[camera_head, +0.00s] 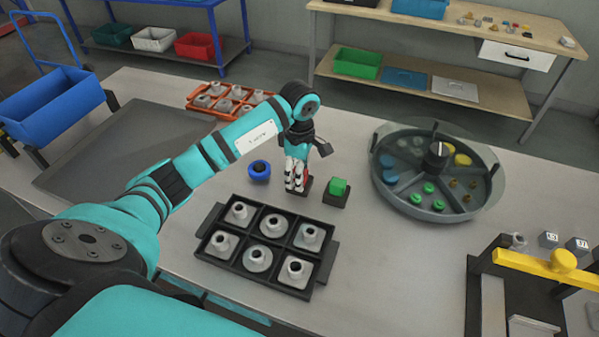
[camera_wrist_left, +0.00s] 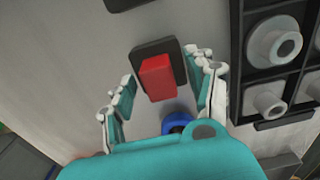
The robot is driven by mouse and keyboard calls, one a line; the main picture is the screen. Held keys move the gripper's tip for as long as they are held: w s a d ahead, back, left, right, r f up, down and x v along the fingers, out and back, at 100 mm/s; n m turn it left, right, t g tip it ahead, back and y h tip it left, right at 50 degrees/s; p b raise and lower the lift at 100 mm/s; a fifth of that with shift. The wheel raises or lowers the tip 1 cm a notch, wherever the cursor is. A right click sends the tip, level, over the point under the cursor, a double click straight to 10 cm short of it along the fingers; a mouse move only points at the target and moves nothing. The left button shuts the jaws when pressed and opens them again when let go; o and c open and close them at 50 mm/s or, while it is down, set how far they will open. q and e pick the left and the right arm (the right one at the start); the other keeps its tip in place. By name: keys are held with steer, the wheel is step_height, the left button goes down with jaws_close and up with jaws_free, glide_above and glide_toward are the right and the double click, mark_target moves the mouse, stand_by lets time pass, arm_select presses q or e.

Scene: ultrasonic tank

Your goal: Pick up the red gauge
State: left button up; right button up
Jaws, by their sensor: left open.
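The red gauge (camera_wrist_left: 158,77) is a red block on a dark base plate (camera_wrist_left: 168,46), standing on the table in the left wrist view. In the head view only a sliver of the red gauge (camera_head: 308,182) shows, mostly hidden behind my left gripper (camera_head: 296,180). My left gripper points down at it. In the wrist view the fingers of my left gripper (camera_wrist_left: 161,82) are open, one on each side of the red block. My right gripper is not in view.
A black tray (camera_head: 205,247) of grey fittings is in front. A round divided tank (camera_head: 388,196) stands to the right.

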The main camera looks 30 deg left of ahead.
arm_select(q)
steer(key=shift+f, duration=0.15)
jaws_close()
stand_by(0.4)
